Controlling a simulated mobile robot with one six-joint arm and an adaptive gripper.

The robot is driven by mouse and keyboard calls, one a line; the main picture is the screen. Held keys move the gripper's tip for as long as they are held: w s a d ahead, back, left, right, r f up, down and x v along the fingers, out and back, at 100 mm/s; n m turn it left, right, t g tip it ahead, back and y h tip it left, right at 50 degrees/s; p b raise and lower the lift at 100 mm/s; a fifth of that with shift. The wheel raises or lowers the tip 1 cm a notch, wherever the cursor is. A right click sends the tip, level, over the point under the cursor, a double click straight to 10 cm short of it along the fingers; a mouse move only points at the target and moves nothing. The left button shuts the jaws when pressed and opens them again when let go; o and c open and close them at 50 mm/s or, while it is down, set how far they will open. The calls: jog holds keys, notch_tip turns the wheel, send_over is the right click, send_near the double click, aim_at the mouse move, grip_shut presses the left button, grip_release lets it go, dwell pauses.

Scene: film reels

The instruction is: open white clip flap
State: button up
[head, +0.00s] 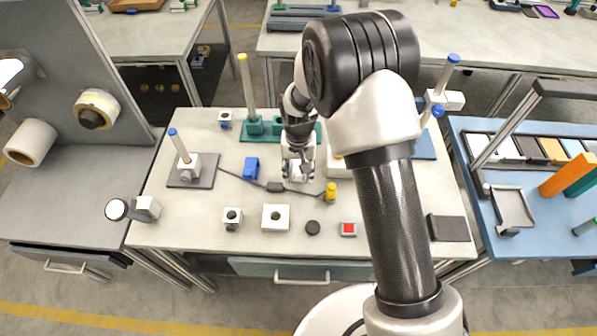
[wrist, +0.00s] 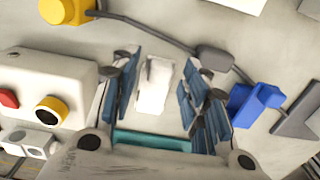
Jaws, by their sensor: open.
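A small white piece (wrist: 154,86), which looks like the white clip flap, lies between and beyond my fingers in the wrist view. I cannot tell whether it is raised or flat. My gripper (wrist: 157,75) is open, with one blue-padded finger on each side of the white piece and a visible gap to both. A teal bar (wrist: 150,140) crosses behind it, nearer the palm. In the head view my gripper (head: 298,172) points down over the middle of the table and hides most of the clip.
A dark cable with a grey lump (wrist: 215,58) runs close by. A blue block (wrist: 254,103) is right of my fingers. A white box (wrist: 45,80) with a red button and yellow ring is left. A yellow cylinder (head: 331,191) stands near. The front of the table holds several small parts.

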jog(key=shift+c, duration=0.2)
grip_shut()
dwell(0.4)
